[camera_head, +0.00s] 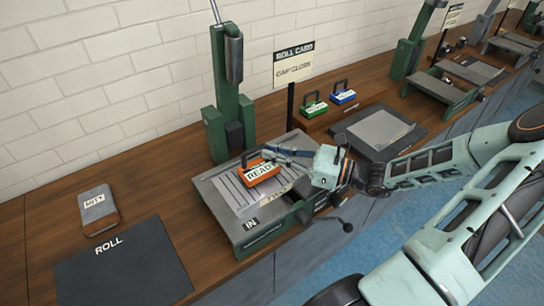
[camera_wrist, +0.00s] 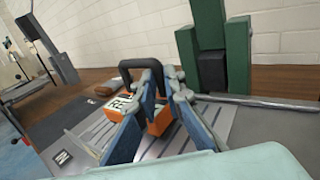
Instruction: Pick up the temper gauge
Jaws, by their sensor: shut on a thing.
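An orange block (camera_head: 259,170) with a black handle and a white label reading "READY" is over the grey slotted plate of the green press in the head view. It also shows in the wrist view (camera_wrist: 160,122), partly hidden behind the fingers. My gripper (camera_head: 270,152) reaches it from the right and is shut on it; the blue fingers (camera_wrist: 162,78) close around its upper part near the handle. I cannot tell whether the block touches the plate. No label reads "temper gauge"; green (camera_head: 314,109) and blue (camera_head: 343,96) blocks with similar handles stand farther back.
The green press column (camera_head: 226,95) rises behind the plate (camera_head: 225,200). A black post with a "ROLL CARD" sign (camera_head: 293,62) stands behind it. A grey "MITT" pad (camera_head: 98,210) and a dark "ROLL" mat (camera_head: 122,265) lie at left. The mat is clear.

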